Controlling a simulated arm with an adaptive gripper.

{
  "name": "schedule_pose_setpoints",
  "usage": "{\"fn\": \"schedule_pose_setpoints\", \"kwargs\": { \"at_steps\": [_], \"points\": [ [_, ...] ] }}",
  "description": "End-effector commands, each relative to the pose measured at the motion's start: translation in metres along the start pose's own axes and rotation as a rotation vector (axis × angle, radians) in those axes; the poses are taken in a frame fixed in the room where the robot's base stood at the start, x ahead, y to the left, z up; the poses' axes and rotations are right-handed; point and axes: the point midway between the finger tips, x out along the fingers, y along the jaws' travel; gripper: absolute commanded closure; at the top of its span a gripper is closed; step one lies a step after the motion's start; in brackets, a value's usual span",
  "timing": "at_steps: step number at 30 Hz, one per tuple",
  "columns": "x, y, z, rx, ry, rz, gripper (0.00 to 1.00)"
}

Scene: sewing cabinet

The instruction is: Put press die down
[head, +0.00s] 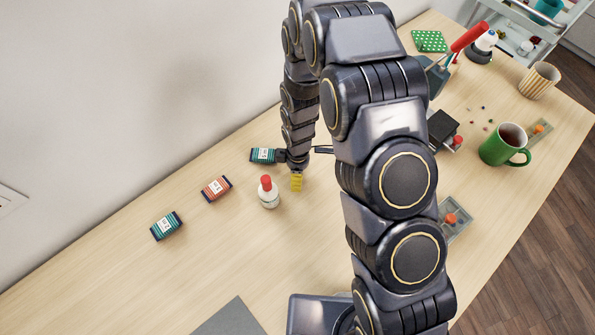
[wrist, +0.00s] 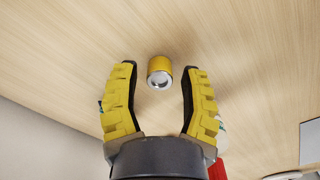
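A small yellow cylinder with a silvery end, which looks like the press die (wrist: 159,66), shows in the wrist view between the tips of my gripper (wrist: 160,75). Bare wood lies around it, and it appears to stand on the tabletop. My gripper's two yellow ribbed fingers are spread, with a visible gap on each side of the die. In the head view my gripper (head: 297,182) points down close over the table, just right of a white bottle. I cannot make out the die in the head view.
The red-capped white bottle (head: 268,194) stands close left of my gripper. Small labelled packs, teal (head: 263,156), orange (head: 216,189) and teal (head: 166,226), lie along the wall side. A green mug (head: 497,150) and grey tray (head: 459,214) are at right. The front left wood is clear.

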Motion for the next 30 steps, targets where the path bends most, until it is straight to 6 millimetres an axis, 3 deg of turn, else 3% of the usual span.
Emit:
{"fn": "schedule_pose_setpoints", "kwargs": {
  "at_steps": [7,11,24,30],
  "points": [
    [-0.003,0.000,0.000,0.000,0.001,0.001,0.57],
    [-0.017,0.001,0.000,0.000,0.001,0.002,0.57],
    [-0.099,0.001,-0.001,0.000,0.003,0.005,0.57],
    [-0.119,0.000,0.000,-0.001,0.000,0.001,0.57]
  ]
}}
